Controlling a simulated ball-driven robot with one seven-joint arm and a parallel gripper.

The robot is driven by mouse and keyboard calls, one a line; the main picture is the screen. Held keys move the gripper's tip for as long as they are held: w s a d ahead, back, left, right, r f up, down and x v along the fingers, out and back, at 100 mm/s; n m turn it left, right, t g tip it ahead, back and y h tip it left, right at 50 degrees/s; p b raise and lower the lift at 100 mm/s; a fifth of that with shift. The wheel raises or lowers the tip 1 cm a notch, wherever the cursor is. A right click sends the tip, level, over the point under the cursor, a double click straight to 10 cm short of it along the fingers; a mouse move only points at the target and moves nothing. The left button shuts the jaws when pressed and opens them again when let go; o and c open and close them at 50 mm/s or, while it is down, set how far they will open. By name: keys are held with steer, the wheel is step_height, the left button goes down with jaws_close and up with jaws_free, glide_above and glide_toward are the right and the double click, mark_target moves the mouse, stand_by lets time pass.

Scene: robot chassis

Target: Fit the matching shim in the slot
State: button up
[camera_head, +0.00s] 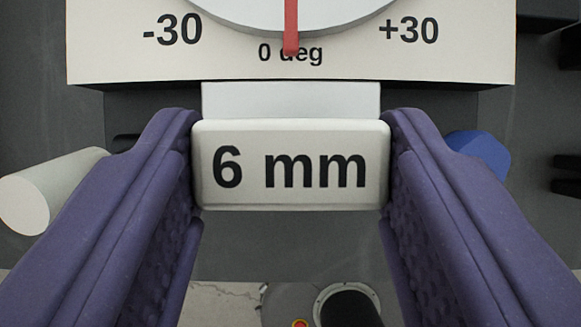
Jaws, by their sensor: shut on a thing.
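A white shim block marked "6 mm" (290,190) is held between the two purple fingers of my gripper (290,165). The fingers press on its left and right ends, and its label faces the camera. A paler grey-white plate (290,100) shows just beyond its top edge; I cannot tell whether it is part of the shim. Behind it is a white dial panel (110,60) marked -30, 0 deg and +30, with a red pointer (291,25) at 0 deg. No slot can be made out; the shim may hide it.
A pale cylinder (50,190) lies at the left, partly behind the left finger. A blue object (480,152) shows behind the right finger. Dark parts stand at the right edge. A dark round item (348,305) and a small red-and-yellow item (300,323) show at the bottom.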

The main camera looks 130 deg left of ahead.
mark_target(292, 177)
steer(key=shift+f, duration=0.2)
stand_by(0.7)
steer(key=shift+f+b, duration=0.35)
steer(key=shift+b, duration=0.15)
steer(key=shift+f+b, duration=1.35)
steer(key=shift+f, duration=0.2)
steer(key=o, duration=1.1)
steer(key=p+v, duration=0.4)
steer(key=v, duration=0.4)
steer(key=shift+w, duration=0.1)
